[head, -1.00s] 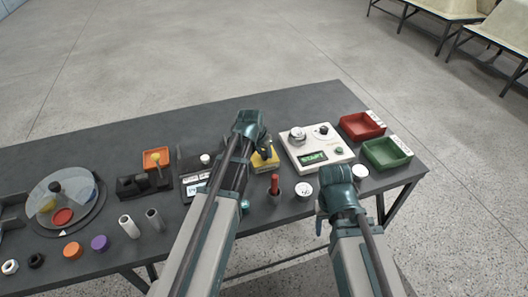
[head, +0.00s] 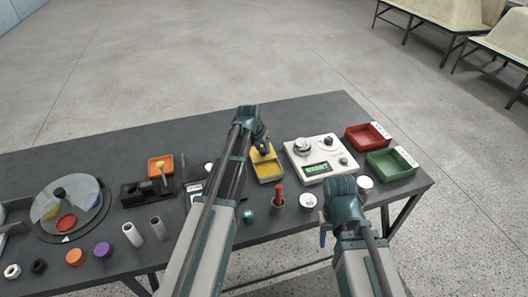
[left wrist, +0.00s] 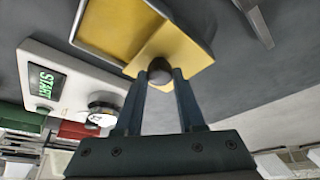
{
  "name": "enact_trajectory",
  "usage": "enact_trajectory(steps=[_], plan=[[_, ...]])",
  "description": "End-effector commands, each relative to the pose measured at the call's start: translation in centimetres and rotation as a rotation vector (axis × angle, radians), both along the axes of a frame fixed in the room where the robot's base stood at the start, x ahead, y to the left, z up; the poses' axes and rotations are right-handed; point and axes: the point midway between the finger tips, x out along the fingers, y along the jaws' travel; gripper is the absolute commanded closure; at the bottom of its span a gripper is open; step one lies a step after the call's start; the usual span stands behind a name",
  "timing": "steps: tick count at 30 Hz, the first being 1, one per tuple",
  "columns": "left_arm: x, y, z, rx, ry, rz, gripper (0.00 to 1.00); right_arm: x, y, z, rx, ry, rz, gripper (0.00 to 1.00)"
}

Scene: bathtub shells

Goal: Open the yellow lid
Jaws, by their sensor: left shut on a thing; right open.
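The yellow lid (left wrist: 178,42) is a flat plate with a dark round knob (left wrist: 160,70) in the left wrist view. My left gripper (left wrist: 160,85) is shut on that knob. The lid lies shifted toward one end of a yellow box (left wrist: 108,24), whose grey rim and yellow inside show beside it. In the head view, the box (head: 269,172) shows in front of my left gripper (head: 263,146), which hides part of the lid. My right gripper (head: 325,228) is open over the table's front edge, away from the lid; its fingers are mostly hidden.
A white panel (head: 319,172) with a green START display stands right of the box, with red (head: 367,137) and green (head: 391,164) trays beyond. A red peg (head: 279,193) in a dark holder and a white-topped can (head: 308,202) stand in front. Bare table lies behind the box.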

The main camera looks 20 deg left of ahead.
Motion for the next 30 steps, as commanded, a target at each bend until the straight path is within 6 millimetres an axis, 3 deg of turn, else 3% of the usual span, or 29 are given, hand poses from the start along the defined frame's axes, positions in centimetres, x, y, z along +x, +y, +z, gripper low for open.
enact_trajectory(steps=[2,3,7,20,30], plan=[[0.0,0.0,0.0,0.000,0.000,-0.001,1.00,0.0,0.0,0.0,0.000,0.000,0.000,0.50],[0.0,0.0,0.0,0.000,0.000,-0.001,0.56,0.0,0.0,0.0,0.000,0.000,0.000,0.50],[-0.1,0.0,0.0,0.000,0.000,-0.001,0.33,0.0,0.0,0.0,0.000,0.000,0.000,0.50],[-0.2,0.0,0.3,0.000,0.000,0.000,0.31,0.0,0.0,0.3,0.000,0.000,0.000,0.50],[-1.4,0.2,3.6,0.000,0.000,0.000,0.31,0.0,0.0,3.6,0.000,0.000,0.000,0.50]])
